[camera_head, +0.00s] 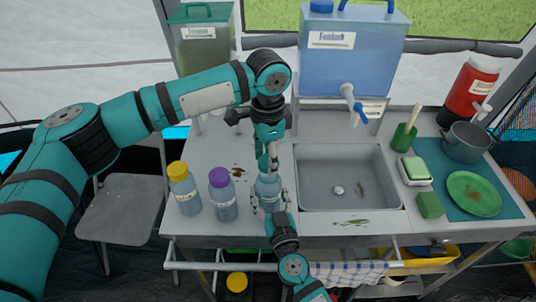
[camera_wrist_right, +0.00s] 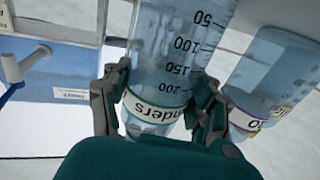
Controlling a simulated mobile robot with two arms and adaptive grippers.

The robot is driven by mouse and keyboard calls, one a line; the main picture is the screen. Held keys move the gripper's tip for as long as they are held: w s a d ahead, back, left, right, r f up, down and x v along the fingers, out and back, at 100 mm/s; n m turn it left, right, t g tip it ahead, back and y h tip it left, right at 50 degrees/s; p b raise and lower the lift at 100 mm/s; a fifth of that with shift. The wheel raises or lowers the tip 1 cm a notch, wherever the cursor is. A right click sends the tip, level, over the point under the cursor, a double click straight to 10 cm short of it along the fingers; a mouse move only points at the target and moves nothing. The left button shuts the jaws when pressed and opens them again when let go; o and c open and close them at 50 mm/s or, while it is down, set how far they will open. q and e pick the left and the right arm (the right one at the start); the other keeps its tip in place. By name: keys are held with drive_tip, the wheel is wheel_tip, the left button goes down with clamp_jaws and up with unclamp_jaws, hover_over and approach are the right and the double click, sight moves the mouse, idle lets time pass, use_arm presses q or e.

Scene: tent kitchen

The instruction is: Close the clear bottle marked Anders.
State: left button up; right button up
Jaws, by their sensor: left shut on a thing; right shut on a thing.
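The clear bottle marked Anders (camera_head: 268,187) stands at the front of the counter, left of the sink. In the right wrist view the bottle (camera_wrist_right: 165,60) shows upside down, with its name label and scale marks. My right gripper (camera_head: 271,203) is shut around its lower body from the front; its fingers lie on both sides in the right wrist view (camera_wrist_right: 163,100). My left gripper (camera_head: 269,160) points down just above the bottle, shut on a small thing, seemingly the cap. The fingers mostly hide that thing and the bottle's mouth, so I cannot tell if they touch.
A purple-capped bottle (camera_head: 222,194) and a yellow-capped bottle (camera_head: 184,188) stand close on the left. The sink (camera_head: 350,178) lies to the right. A blue water tank (camera_head: 350,55) with a tap stands behind. A green plate (camera_head: 473,193) and pot (camera_head: 466,142) are far right.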

sight(269, 191)
idle(0.3)
use_arm(q)
drive_tip(key=shift+f, duration=0.9)
drive_tip(key=shift+f, duration=0.55)
drive_tip(key=m, duration=3.2)
drive_tip(key=shift+w+d+m, duration=0.1)
drive_tip(key=shift+w+m, duration=0.05)
drive_tip(key=shift+m, duration=0.15)
